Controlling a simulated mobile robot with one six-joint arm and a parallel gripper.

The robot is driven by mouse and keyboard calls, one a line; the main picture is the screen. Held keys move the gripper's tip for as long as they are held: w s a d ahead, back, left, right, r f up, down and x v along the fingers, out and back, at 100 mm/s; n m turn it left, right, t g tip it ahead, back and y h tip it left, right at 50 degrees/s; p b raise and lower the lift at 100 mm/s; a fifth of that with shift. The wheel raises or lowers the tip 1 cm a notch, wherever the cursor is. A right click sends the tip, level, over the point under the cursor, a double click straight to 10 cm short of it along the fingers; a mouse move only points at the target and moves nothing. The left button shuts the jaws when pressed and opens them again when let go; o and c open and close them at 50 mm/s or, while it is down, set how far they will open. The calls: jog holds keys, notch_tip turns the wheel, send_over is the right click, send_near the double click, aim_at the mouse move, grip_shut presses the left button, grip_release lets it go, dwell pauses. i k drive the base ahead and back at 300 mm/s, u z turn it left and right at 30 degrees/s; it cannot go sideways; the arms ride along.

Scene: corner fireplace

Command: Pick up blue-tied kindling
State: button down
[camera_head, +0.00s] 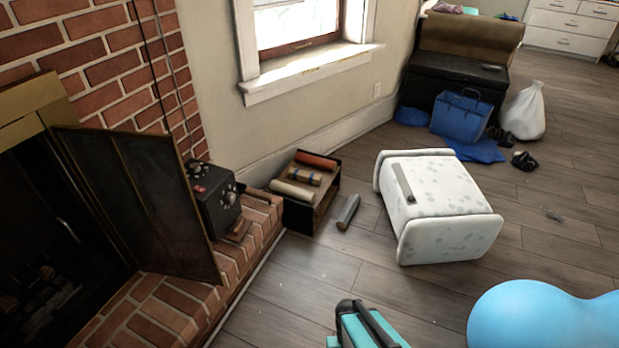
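A small bundle with blue bands, the blue-tied kindling (304,177), lies in a low dark open-fronted box (327,195) on the floor beside the brick hearth. It is tan and lies between a reddish roll (316,160) behind it and a cream roll (292,191) in front of it. Its ends are small in this view. My gripper is not in view, so I cannot tell its state.
A grey cylinder (348,211) lies on the floor right of the box. An open fireplace screen (140,190) stands left.

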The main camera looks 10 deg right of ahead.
aim_at(303, 176)
jog(key=i, duration=0.95)
jog(key=z, duration=0.05)
